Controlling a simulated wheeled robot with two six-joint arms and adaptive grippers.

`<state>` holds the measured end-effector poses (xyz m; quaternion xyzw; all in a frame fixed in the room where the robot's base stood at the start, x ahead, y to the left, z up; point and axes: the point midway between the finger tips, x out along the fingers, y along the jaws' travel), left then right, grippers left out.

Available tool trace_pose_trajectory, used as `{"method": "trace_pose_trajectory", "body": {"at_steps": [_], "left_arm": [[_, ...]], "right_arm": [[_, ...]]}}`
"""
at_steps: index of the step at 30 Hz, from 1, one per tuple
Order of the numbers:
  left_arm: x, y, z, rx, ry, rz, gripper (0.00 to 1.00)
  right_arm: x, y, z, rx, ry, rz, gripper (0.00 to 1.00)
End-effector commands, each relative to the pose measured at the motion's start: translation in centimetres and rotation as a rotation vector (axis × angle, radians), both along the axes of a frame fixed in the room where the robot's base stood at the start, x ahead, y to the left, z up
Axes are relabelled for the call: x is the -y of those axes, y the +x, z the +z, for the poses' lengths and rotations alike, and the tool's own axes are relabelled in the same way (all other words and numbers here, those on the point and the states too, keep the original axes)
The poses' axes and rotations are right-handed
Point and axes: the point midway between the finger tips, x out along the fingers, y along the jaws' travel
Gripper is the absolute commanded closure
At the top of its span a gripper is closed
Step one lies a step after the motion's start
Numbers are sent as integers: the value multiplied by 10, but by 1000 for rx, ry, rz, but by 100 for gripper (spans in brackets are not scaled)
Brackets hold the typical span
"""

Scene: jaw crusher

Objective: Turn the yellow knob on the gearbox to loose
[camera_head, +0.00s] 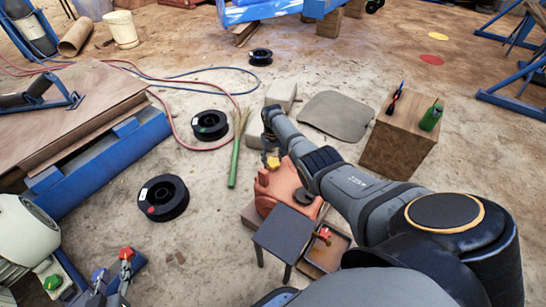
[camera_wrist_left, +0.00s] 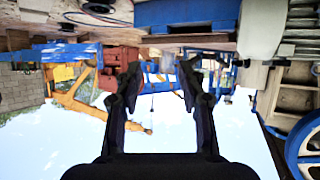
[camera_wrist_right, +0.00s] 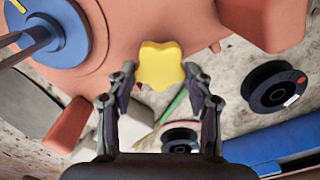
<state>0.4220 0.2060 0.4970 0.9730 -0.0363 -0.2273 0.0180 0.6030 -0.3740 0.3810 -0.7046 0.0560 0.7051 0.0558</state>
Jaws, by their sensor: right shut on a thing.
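The orange-red gearbox (camera_head: 280,187) stands on the floor in the middle of the head view, and its housing (camera_wrist_right: 115,25) fills the top of the right wrist view. The yellow knob (camera_head: 273,162) is on its far left side. In the right wrist view the lobed knob (camera_wrist_right: 161,66) sits between the fingertips. My right gripper (camera_wrist_right: 160,70) is shut on the knob, one finger on each side. In the head view its fingers are partly hidden by my arm. My left gripper (camera_wrist_left: 160,78) is open and empty in the left wrist view, away from the gearbox.
A small dark table (camera_head: 288,232) stands close in front of the gearbox. A wooden box (camera_head: 398,140) with a green bottle (camera_head: 431,115) stands to the right. Black spools (camera_head: 163,197) and hoses lie left on the floor. A blue-framed bench (camera_head: 95,150) is at left.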

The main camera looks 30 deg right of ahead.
Motion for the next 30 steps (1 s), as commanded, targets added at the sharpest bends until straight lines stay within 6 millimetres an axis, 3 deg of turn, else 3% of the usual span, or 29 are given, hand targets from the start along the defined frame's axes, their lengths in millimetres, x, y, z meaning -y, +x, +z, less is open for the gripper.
{"method": "trace_pose_trajectory", "body": {"at_steps": [6,12,30], "left_arm": [[4,-35,-45,-217,-9,-14,60],[6,-63,-72,-358,-14,-23,60],[12,-128,-114,-639,-29,-48,60]], "right_arm": [[-1,0,1,1,0,205,80],[-2,0,1,1,1,395,80],[-5,-1,1,2,0,949,80]]}}
